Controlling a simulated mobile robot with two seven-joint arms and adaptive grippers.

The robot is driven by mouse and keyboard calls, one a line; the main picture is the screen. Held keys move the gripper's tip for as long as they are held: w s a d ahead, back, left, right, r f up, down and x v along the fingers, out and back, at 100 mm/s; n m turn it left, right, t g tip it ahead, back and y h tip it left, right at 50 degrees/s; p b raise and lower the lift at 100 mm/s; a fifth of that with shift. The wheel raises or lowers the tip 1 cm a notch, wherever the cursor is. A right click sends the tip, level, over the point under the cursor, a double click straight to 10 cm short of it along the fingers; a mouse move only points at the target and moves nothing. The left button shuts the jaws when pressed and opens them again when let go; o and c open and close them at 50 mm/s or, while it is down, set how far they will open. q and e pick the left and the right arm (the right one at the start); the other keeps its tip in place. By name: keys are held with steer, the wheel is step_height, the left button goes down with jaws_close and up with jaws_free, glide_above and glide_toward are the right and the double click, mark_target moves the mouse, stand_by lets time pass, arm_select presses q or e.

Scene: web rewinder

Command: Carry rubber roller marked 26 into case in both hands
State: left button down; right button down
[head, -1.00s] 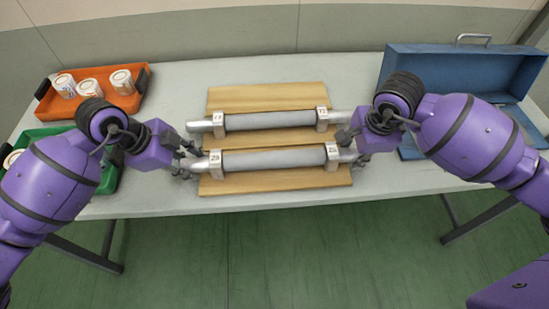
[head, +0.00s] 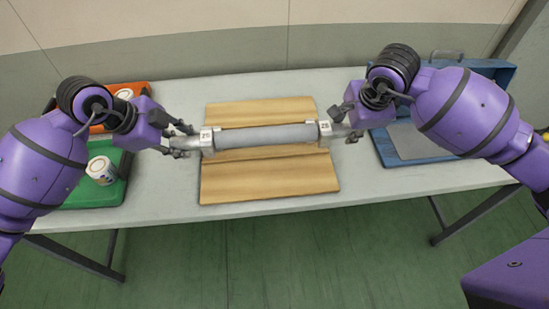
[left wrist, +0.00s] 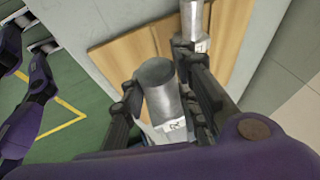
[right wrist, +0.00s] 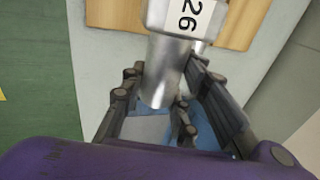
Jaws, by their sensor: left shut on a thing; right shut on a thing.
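The rubber roller marked 26 (head: 265,136) has a grey sleeve and metal ends with white labels. It is held roughly level over the wooden boards, tilted slightly up to the right in the head view. My left gripper (head: 188,145) is shut on its left end; that metal end (left wrist: 156,78) shows between the fingers in the left wrist view. My right gripper (head: 345,131) is shut on its right end, and the label 26 (right wrist: 188,14) faces the right wrist camera. The open blue case (head: 386,146) stands at the right, partly hidden by my right arm.
A second roller (left wrist: 192,22) shows in the left wrist view; the held roller mostly hides it in the head view. Wooden boards (head: 265,184) lie mid-table. Green (head: 80,198) and orange (head: 140,88) trays with white cups stand left. Bare table (head: 355,185) lies between boards and case.

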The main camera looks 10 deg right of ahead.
arm_select(q)
steer(key=shift+r, duration=0.35)
arm_select(e)
steer(key=shift+w+r, duration=0.2)
steer(key=shift+r, duration=0.3)
